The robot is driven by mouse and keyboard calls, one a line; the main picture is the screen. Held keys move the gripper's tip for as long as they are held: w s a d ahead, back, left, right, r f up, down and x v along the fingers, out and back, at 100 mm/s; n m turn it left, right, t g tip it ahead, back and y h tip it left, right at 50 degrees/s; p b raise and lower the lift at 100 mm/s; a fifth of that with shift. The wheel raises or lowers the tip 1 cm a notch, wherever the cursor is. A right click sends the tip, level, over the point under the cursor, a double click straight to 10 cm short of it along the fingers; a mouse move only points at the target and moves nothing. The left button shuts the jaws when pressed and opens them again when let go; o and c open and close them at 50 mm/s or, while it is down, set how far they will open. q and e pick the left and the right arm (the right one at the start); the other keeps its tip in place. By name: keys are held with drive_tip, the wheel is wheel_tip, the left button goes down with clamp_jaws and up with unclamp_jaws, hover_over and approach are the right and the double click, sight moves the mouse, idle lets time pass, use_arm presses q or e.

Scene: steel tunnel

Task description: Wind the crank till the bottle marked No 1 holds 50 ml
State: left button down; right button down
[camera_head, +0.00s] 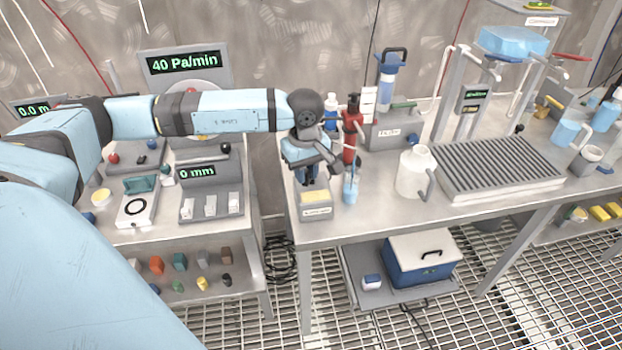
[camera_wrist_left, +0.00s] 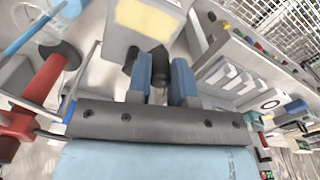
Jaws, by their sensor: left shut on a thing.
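My left gripper (camera_head: 311,178) points down over the near left corner of the right-hand bench. Its blue fingers are shut on a dark handle (camera_wrist_left: 158,84), seen between them in the left wrist view. The handle is beside a grey box with a yellow panel (camera_head: 316,197); I take it for the crank, but my gripper hides most of it. A small clear vessel with blue liquid (camera_head: 350,189) stands just right of the box, with a thin rod or tube above it. I cannot read a No 1 mark or a level on it. My right gripper is out of view.
A white jug (camera_head: 411,172) and a ribbed grey platform (camera_head: 500,166) are to the right. The left bench holds a 0 mm display (camera_head: 197,171). Bare bench top lies between vessel and jug.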

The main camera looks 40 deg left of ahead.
use_arm(q)
drive_tip(key=shift+s+a+f+m+b, duration=0.15)
drive_tip(key=shift+a+m+b, duration=0.25)
drive_tip(key=shift+m+b, duration=0.4)
drive_tip(key=shift+a+m+b, duration=0.35)
drive_tip(key=shift+m+b, duration=0.15)
drive_tip(key=shift+m, duration=0.6)
drive_tip(key=m+b, duration=0.1)
drive_tip(key=a+m, duration=0.1)
drive_tip(key=shift+m+b, duration=0.3)
drive_tip(key=shift+b, duration=0.1)
drive_tip(key=m+b, duration=0.1)
drive_tip(key=m, duration=0.1)
drive_tip(key=a+m+b, duration=0.1)
drive_tip(key=m, duration=0.1)
drive_tip(key=shift+w+a, duration=0.2)
drive_tip(key=shift+w, duration=0.15)
drive_tip(key=shift+w+a+m, duration=0.1)
drive_tip(key=shift+a+m, duration=0.05)
drive_tip(key=shift+m, duration=0.25)
drive_tip(key=shift+w+a+m+b, duration=0.1)
drive_tip(key=shift+m+b, duration=0.3)
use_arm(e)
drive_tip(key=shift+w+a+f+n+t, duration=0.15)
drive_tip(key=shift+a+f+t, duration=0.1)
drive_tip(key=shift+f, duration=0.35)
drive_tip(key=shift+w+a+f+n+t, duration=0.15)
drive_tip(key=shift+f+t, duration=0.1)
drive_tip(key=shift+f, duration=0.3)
